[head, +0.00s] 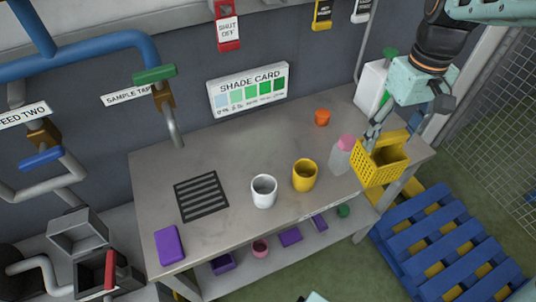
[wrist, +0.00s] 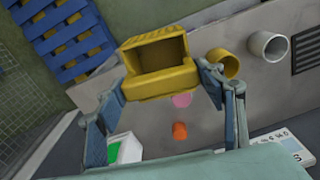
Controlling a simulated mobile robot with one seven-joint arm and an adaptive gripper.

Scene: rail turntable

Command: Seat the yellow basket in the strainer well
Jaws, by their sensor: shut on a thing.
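The yellow basket (head: 378,172), with a perforated wall and an open top, is at the right end of the bench. My gripper (head: 376,132) is shut on it from above. In the wrist view my gripper (wrist: 168,92) has a finger on each side of the basket (wrist: 150,88), whose opening shows dark. I cannot tell whether the basket touches the bench top. A dark slotted grate (head: 201,196), which may be the strainer well, lies flat in the left part of the bench, well away from the basket.
On the bench (head: 232,155) stand a white mug (head: 264,191), a yellow mug (head: 305,175), a pink-capped bottle (head: 341,157), an orange cup (head: 322,117) and a purple block (head: 169,245). A tap (head: 170,125) overhangs the back left. A blue pallet (head: 445,250) lies at right.

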